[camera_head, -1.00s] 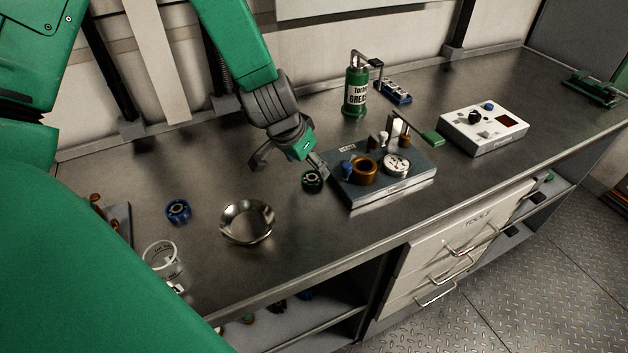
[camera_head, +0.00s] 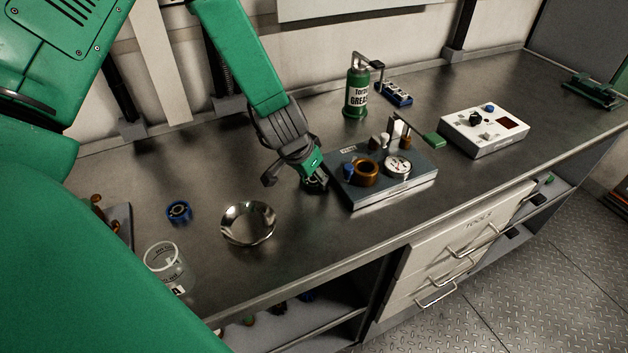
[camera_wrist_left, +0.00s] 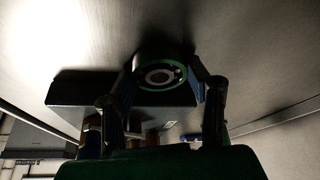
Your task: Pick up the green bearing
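The green bearing (camera_wrist_left: 163,77) is a dark ring with a green rim and a pale centre. In the left wrist view it lies on the bench between the two fingers of my left gripper (camera_wrist_left: 166,75). The fingers stand on either side of it, close to its rim; I see no clear grip on it. In the head view my left gripper (camera_head: 314,186) is down at the bench, just left of the grey gauge block, and mostly hides the bearing. My right gripper is in neither view.
The grey gauge block (camera_head: 390,188) stands close on the right of the gripper. A metal bowl (camera_head: 248,224), a blue bearing (camera_head: 179,211) and a clear cup (camera_head: 166,262) are to the left. A grease can (camera_head: 356,93) and a white control box (camera_head: 484,130) stand farther right.

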